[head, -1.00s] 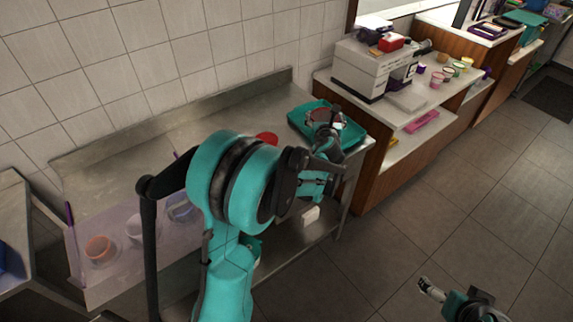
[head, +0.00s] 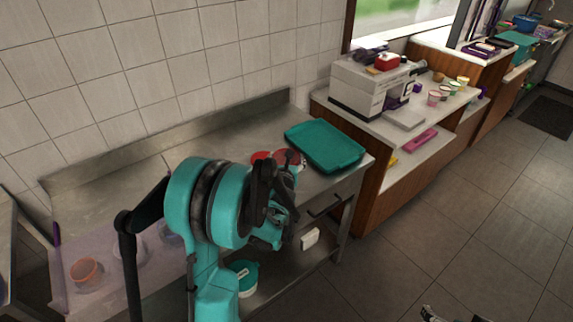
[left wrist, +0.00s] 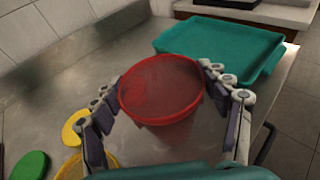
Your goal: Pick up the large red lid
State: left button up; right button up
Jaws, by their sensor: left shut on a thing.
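The large red lid (left wrist: 160,88) is round with a raised rim and sits between the two fingers of my left gripper (left wrist: 163,92) in the left wrist view. The fingers are shut on opposite sides of its rim, and it is held above the steel counter. In the head view the lid (head: 291,156) shows partly behind my left gripper (head: 287,172), just left of the teal tray. My right gripper (head: 430,314) is cut off at the bottom edge of the head view, and its jaw state is unclear.
The empty teal tray (head: 326,146) lies on the counter's right end; it also shows in the left wrist view (left wrist: 222,48). Another red piece (head: 261,156) is left of the lid. Yellow (left wrist: 76,128) and green (left wrist: 30,165) lids lie on the counter at lower left.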

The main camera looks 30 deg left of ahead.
pick_arm(q)
jog(key=shift+f, duration=0.75)
jog(key=shift+f, duration=0.1)
jog(key=o, duration=1)
jog(key=shift+o, duration=0.2)
